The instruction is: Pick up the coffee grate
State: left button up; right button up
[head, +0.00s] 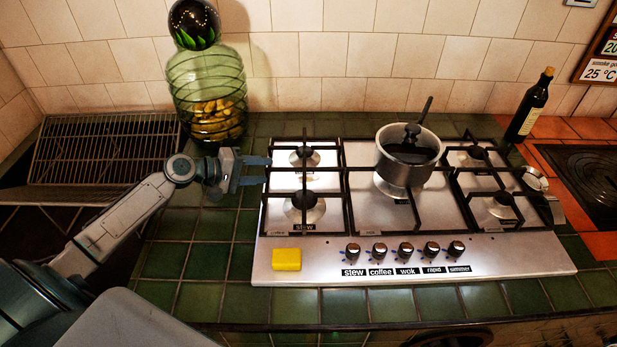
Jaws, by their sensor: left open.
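The steel hob (400,262) has black grates over several burners. The left grate (306,170) spans a back and a front burner and carries nothing. A "stew" label sits by its front burner; no readable "coffee" label shows on a grate, so I cannot tell which is the coffee grate. The "coffee" label (381,271) reads clearly only under a front knob. My left gripper (262,170) is open and empty at the hob's left edge, its fingers pointing right towards the left grate. I cannot tell whether they touch it. My right gripper is not in view.
A yellow block (287,259) lies at the hob's front left. A green glass jar (208,92) and wire rack (105,150) are left; a dark bottle (528,108) and metal object (534,179) are right.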

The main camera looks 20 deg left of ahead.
aim_at(301, 171)
pick_arm(q)
jog(key=shift+w+f, duration=0.35)
jog(key=shift+f, duration=0.1)
jog(key=shift+w+d, duration=0.55)
jog(key=p+x, duration=0.1)
jog(key=x, duration=0.2)
jog(key=shift+s, duration=0.1)
jog(key=shift+w+d+f, duration=0.25)
jog(key=shift+w, duration=0.1)
jog(key=shift+w+d+p, duration=0.35)
jog(key=shift+d+p, duration=0.05)
jog(key=shift+p, duration=0.2)
jog(key=p+x, duration=0.1)
jog(key=x, duration=0.2)
jog(key=shift+w+d, duration=0.1)
jog(key=shift+w+d+f+p, duration=0.25)
jog(key=shift+w+d+p, duration=0.05)
jog(key=shift+w+p, duration=0.05)
grip_shut()
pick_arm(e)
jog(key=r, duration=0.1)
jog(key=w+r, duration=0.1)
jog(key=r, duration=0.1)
pick_arm(q)
jog(key=shift+s, duration=0.1)
